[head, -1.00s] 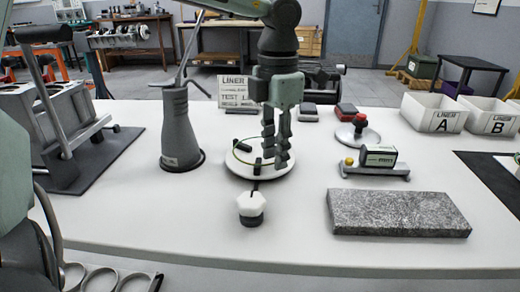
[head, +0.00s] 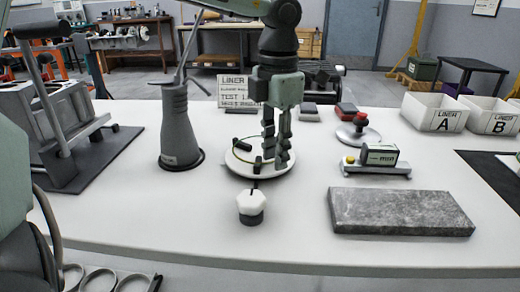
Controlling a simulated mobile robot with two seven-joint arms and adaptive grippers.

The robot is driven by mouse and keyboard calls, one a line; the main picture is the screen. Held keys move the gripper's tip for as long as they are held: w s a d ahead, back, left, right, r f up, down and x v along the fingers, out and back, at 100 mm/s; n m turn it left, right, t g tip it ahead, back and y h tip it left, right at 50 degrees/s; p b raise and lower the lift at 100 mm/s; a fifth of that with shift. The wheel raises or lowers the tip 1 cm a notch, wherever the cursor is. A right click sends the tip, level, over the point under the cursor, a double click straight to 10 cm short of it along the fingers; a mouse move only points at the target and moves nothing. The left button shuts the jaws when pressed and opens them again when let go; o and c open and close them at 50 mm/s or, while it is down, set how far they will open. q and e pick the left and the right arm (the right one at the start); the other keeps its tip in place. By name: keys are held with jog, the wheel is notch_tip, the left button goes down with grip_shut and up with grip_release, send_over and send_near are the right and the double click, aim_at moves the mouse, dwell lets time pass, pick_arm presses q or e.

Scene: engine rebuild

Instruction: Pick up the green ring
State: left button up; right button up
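A thin ring (head: 232,151), dull yellow-green and partly hidden, lies on a round white plate (head: 239,170) in the middle of the bench. Small dark blocks sit on the plate by it. A narrow gap shows between the fingers, and I see nothing held clear of the plate. Whether the fingertips touch the ring is hidden. My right gripper is not in view.
A grey oil can (head: 176,130) stands left of the plate, and a white knob on a dark base (head: 251,206) stands in front. Bins A (head: 434,113) and B (head: 493,116) stand farther right.

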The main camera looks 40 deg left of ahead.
pick_arm(q)
grip_shut()
dwell(0.3)
jog(key=shift+r+p, duration=0.45)
jog(key=shift+p, duration=0.15)
notch_tip(320, 180, up, 3)
jog(key=shift+s+r+b, duration=0.1)
jog(key=shift+r+b, duration=0.05)
jog(key=shift+b, duration=0.15)
jog(key=s+d, duration=0.2)
jog(key=s, duration=0.2)
jog(key=s+d+b, duration=0.1)
jog(key=s+d, duration=0.2)
jog(key=s, duration=0.1)
jog(key=s+d+b, duration=0.1)
jog(key=s+d, duration=0.1)
jog(key=s, duration=0.2)
jog(key=shift+s+d, duration=0.15)
jog(key=shift+d, duration=0.15)
jog(key=shift+s+d, duration=0.65)
jog(key=shift+s, duration=0.35)
jog(key=shift+s+d, duration=0.25)
jog(key=shift+s, duration=0.2)
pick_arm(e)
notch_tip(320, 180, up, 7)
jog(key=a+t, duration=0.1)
